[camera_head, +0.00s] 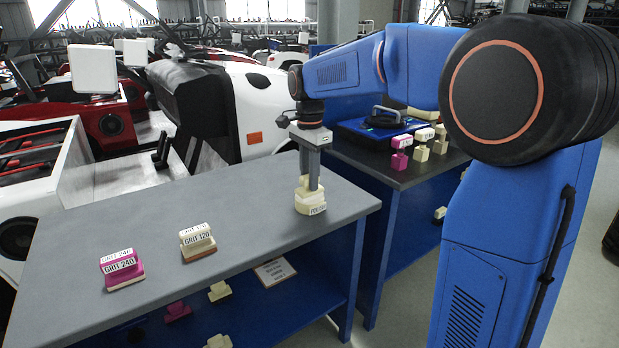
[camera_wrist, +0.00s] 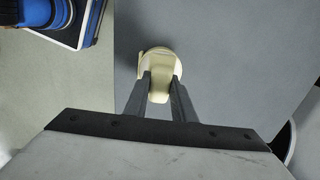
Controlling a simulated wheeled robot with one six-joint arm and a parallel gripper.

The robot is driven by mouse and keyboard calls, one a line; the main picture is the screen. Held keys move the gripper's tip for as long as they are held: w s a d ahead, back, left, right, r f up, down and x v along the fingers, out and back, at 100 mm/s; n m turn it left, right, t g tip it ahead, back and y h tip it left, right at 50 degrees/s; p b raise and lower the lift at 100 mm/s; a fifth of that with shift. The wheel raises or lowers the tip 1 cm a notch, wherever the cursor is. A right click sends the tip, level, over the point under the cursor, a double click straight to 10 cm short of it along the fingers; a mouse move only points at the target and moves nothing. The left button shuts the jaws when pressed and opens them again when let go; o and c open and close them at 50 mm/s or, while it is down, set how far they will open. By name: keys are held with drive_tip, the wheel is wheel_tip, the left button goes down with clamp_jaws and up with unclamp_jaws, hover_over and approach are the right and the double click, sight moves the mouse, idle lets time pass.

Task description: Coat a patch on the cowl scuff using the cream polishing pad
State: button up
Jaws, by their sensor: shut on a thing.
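The cream polishing pad (camera_head: 309,201) is at the right end of the grey workbench, with a label on its lower part that seems to begin "PO". It also shows in the wrist view (camera_wrist: 159,62) as a round cream base with a narrower grip. My gripper (camera_head: 309,185) points straight down and is shut on the pad's grip, one finger on each side in the wrist view (camera_wrist: 160,84). The pad looks upright, at or very near the bench top. A white, rounded body panel (camera_head: 262,105) with an orange patch stands behind the bench; I cannot make out a scuff on it.
A magenta GRIT 240 block (camera_head: 122,268) and a cream GRIT 120 block (camera_head: 197,242) lie on the bench (camera_head: 230,195). A second bench (camera_head: 395,172) to the right holds a blue case and several blocks. More blocks sit on the lower shelf. The bench's middle is clear.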

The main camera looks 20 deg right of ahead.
drive_tip(key=shift+r, duration=3.45)
drive_tip(key=shift+f, duration=0.1)
drive_tip(key=shift+f, duration=3.4)
drive_tip(key=shift+r, duration=3.5)
drive_tip(key=shift+c, duration=0.3)
